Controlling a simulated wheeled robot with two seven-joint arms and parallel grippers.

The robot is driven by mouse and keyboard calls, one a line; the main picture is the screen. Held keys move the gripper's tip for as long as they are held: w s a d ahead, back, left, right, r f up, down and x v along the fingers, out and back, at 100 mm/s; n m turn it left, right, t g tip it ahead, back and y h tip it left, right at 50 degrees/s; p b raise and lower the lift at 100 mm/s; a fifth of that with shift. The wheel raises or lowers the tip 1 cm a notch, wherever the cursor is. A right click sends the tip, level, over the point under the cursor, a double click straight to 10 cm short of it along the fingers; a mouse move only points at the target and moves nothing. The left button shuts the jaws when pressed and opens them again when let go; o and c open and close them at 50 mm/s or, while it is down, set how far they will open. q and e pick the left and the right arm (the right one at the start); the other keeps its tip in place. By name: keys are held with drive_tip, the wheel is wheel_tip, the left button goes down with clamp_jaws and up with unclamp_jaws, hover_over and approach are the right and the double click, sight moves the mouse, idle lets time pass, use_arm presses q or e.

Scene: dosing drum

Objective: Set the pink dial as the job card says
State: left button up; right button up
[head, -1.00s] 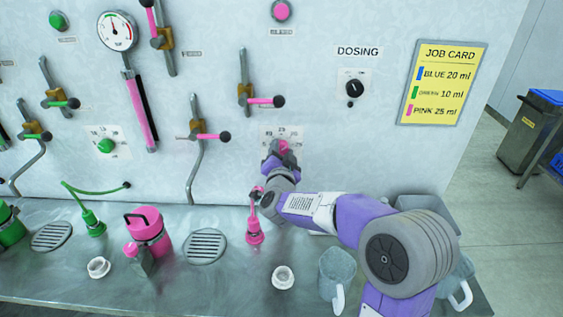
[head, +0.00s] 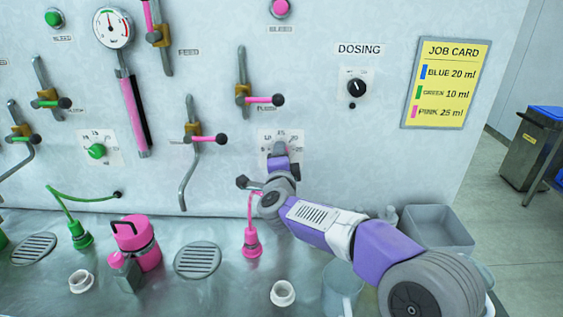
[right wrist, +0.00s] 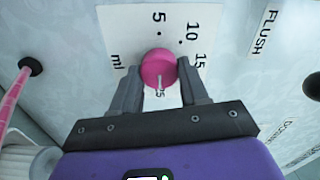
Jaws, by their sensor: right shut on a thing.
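The pink dial (right wrist: 158,66) sits on a white scale plate (right wrist: 118,25) on the wall panel. My right gripper (right wrist: 160,84) has its fingers on both sides of the dial and is shut on it. The dial's pale mark is on its lower side in the right wrist view, by a number that looks like 25; a finger may hide part of the scale. In the head view the right gripper (head: 280,155) covers most of the dial below the plate's numbers. The job card (head: 446,83) reads blue 20 ml, green 10 ml, pink 25 ml. My left gripper is out of view.
A black dosing knob (head: 356,87) is to the right of the plate. Pink-handled levers (head: 264,100) are to its left. A pink funnel-like fitting (head: 251,242), a pink jug (head: 138,243), a white cup (head: 283,292) and a grey bin (head: 440,230) stand on the metal counter.

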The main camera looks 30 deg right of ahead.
idle(0.5)
drive_tip(key=o, duration=1.1)
drive_tip(key=shift+c, duration=0.2)
drive_tip(key=p+v, duration=0.1)
drive_tip(key=v, duration=0.6)
drive_tip(key=shift+s, duration=0.3)
drive_tip(key=shift+a, duration=0.15)
